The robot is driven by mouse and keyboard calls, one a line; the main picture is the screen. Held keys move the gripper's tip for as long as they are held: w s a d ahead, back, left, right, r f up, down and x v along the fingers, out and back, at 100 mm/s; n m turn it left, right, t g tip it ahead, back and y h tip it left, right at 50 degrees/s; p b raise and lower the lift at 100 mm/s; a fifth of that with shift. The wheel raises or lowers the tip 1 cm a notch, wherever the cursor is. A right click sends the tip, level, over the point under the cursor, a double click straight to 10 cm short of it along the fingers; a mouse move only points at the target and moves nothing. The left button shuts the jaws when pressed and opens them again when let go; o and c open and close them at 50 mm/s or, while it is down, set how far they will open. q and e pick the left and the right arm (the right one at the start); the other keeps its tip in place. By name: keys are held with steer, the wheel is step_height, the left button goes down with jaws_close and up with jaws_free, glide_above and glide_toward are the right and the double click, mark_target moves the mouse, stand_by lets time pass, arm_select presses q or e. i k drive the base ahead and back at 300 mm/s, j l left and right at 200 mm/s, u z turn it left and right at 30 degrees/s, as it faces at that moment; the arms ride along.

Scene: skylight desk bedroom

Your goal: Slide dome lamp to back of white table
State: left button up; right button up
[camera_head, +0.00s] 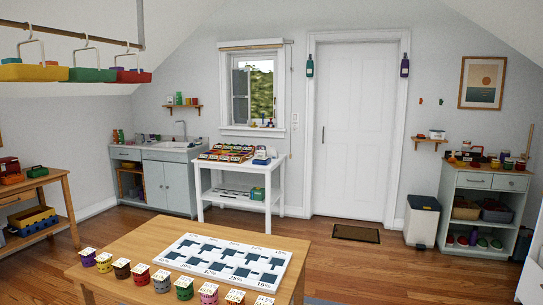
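A white table (238,168) stands against the back wall under the window, with a lower shelf. A tray of small multicoloured items (225,153) covers most of its top. A small white object (271,151) and a blue object (261,161) sit at the right end of the top. They are too small to tell whether either is a dome lamp, and no dome lamp is clearly recognisable elsewhere. Neither of my grippers is in view.
A wooden table (130,250) with a white patterned board (228,261) and several small coloured pots fills the foreground. A sink cabinet (168,185), bin (421,221) and right-hand cabinet (487,181) line the walls.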

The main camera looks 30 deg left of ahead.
mark_target(272, 151)
steer(key=i+l, duration=0.15)
steer(key=i, duration=0.4)
steer(key=i+l+z, duration=0.15)
steer(key=i, duration=0.35)
steer(key=i+l, duration=0.15)
steer(key=i, duration=0.4)
steer(key=i+j+u, duration=0.1)
steer(key=i+u, duration=0.25)
steer(key=i, duration=0.65)
steer(key=i+l+u, duration=0.15)
steer(key=i+u, duration=0.15)
steer(key=i, duration=0.7)
steer(key=i+u, duration=0.3)
steer(key=i, duration=0.3)
steer(key=i+u, duration=0.35)
steer(key=i, duration=0.2)
steer(key=i+l+u, duration=0.3)
steer(key=i, duration=0.25)
steer(key=i+j+u, duration=0.1)
steer(key=i+u, duration=0.2)
steer(key=i, duration=0.15)
steer(key=i+u, duration=0.3)
steer(key=i+j+z, duration=0.95)
steer(key=i+j, duration=0.1)
steer(key=j, duration=0.05)
